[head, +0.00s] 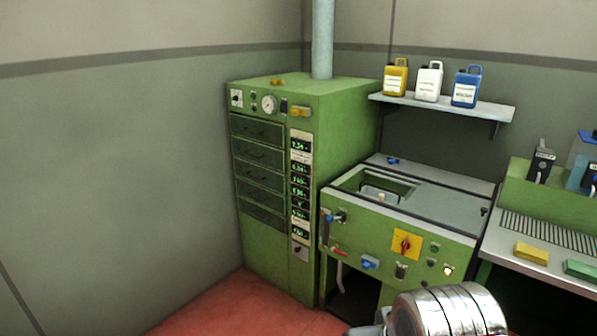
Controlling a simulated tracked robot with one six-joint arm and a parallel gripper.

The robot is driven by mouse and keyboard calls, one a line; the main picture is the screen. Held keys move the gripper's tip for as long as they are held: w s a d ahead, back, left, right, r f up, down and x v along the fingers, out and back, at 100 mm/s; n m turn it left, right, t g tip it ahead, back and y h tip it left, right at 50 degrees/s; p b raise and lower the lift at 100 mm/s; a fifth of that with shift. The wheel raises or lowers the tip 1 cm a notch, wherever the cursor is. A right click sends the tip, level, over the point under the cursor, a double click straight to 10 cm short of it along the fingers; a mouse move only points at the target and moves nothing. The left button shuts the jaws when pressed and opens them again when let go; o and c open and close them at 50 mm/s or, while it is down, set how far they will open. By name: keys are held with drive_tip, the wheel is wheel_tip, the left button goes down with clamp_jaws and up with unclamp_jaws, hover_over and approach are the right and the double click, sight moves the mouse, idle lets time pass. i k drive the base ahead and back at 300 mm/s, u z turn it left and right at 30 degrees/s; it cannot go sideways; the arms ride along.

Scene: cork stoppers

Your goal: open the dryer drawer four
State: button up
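The green dryer cabinet (275,262) stands in the corner at the centre left of the head view. Several dark drawer fronts are stacked on its front face, and all look shut. The fourth drawer from the top (260,194) is in the lower part of the stack; any number on it is too small to read. A column of lit green displays (299,183) runs along the right of the drawers. My gripper is not in view; only a shiny metal part of my arm shows at the bottom right, well apart from the dryer.
A green machine with an open basin (376,187) and a yellow-red switch (406,245) stands right of the dryer. Above it a shelf (490,107) holds yellow, white and blue canisters. A slatted bench (545,232) is at far right. Red floor (235,308) before the dryer is clear.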

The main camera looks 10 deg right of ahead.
sight(272, 158)
drive_tip(key=u, duration=0.2)
drive_tip(key=i, duration=2.65)
drive_tip(key=u, duration=1.25)
